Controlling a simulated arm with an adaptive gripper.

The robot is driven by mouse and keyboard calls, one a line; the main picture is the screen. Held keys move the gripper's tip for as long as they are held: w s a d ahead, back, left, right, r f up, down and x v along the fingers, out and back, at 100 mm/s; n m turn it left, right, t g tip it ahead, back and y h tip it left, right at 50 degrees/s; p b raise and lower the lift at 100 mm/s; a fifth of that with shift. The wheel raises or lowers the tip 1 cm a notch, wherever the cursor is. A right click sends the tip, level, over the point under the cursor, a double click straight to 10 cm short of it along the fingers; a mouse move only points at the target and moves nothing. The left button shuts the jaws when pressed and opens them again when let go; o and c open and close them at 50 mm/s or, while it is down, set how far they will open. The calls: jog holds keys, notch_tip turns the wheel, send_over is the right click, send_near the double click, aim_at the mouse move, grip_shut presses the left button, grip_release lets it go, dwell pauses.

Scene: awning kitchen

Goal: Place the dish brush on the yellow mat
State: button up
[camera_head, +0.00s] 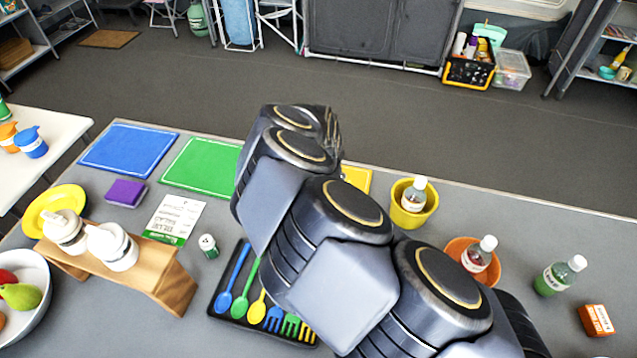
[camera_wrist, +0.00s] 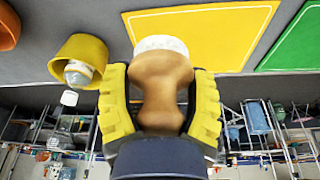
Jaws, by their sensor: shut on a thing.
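The dish brush (camera_wrist: 160,82) has a brown wooden body and white bristles. It sits between the yellow pads of my gripper (camera_wrist: 160,105) in the wrist view, and the gripper is shut on it. The yellow mat (camera_wrist: 222,32) lies beyond the bristle end in that view, and the bristles overlap its edge in the picture. I cannot tell whether the bristles touch it. In the head view, my arm covers most of the yellow mat (camera_head: 357,178), leaving its right corner in sight. My gripper and the brush are hidden behind my arm there.
A green mat (camera_head: 203,166) and a blue mat (camera_head: 130,148) lie left of my arm. A yellow pot (camera_head: 407,217) with a bottle stands right of the yellow mat. A black cutlery tray (camera_head: 228,301), a wooden rack (camera_head: 170,278) and an orange bowl (camera_head: 462,245) stand nearer.

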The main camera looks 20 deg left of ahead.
jog(key=w+a+f, duration=0.1)
jog(key=w+f, duration=0.1)
jog(key=w, duration=0.1)
jog(key=w+a+f, duration=0.2)
jog(key=w+f, duration=0.1)
jog(key=w+a+f, duration=0.2)
jog(key=w+f, duration=0.1)
jog(key=w, duration=0.1)
jog(key=shift+w+a, duration=0.1)
jog(key=shift+w+a+f, duration=0.3)
jog(key=shift+w+f, duration=0.5)
jog(key=shift+f, duration=1.5)
jog(key=shift+f, duration=0.15)
jog(key=o, duration=1.1)
